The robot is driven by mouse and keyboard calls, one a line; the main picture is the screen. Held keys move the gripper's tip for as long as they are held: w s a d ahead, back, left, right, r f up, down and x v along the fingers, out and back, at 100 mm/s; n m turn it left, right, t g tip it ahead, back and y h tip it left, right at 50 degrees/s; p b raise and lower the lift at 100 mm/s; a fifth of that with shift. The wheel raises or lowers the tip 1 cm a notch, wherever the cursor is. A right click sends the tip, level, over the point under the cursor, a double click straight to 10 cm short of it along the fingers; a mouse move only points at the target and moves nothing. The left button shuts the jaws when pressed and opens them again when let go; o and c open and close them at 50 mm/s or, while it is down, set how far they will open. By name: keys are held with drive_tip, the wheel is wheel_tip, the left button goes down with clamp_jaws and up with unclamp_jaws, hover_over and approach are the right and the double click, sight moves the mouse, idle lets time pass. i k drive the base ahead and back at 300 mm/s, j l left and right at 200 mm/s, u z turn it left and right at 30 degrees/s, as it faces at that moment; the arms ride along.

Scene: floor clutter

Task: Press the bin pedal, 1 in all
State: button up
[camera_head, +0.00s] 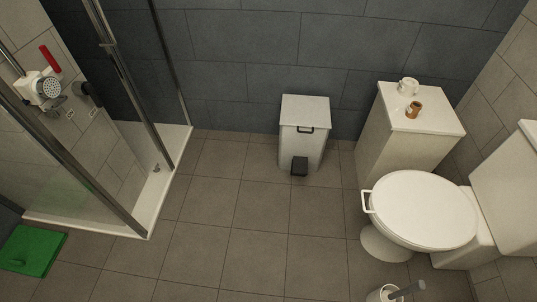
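A white, box-shaped pedal bin (302,128) stands upright on the tiled floor against the dark back wall, a little right of the middle of the picture. Its lid (306,108) looks shut. A black pedal (299,166) sits at the foot of its front side, near the floor. A small dark handle or catch shows at the front edge of the lid. My gripper and arm do not show in the head camera view.
A white toilet (420,210) and a cabinet (432,108) with a white cup and brown object stand right of the bin. A toilet brush (385,293) stands in front. A glass shower (130,150) and green mat (32,250) are left. The floor before the bin is clear.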

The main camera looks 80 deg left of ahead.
sight(300, 167)
drive_tip(key=u, duration=1.85)
